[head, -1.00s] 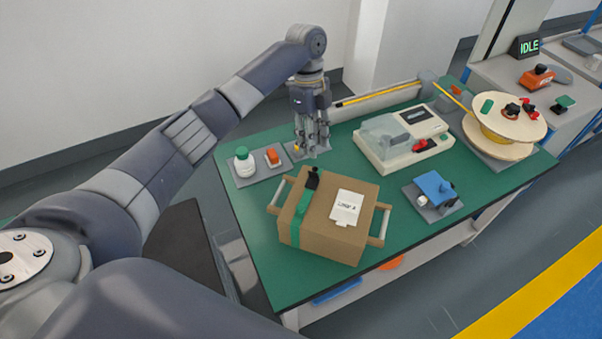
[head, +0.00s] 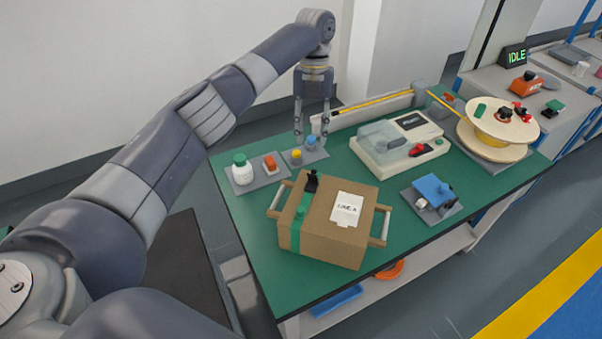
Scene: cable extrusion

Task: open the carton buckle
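A brown carton (head: 325,245) stands on the green table, with a grey handle on each side and a white label on top. A green strap (head: 302,212) runs over its left part, and a black buckle (head: 312,181) sits on the strap near the carton's back edge. The buckle looks closed, but it is small here. My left gripper (head: 312,138) hangs fingers-down behind the carton, above the small grey tray at the table's back edge. Its fingers are apart with nothing seen between them. It is clear of the buckle. My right gripper is not in view.
A beige machine (head: 400,146), a blue-topped fixture (head: 434,190) and a cable reel (head: 497,128) stand to the right.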

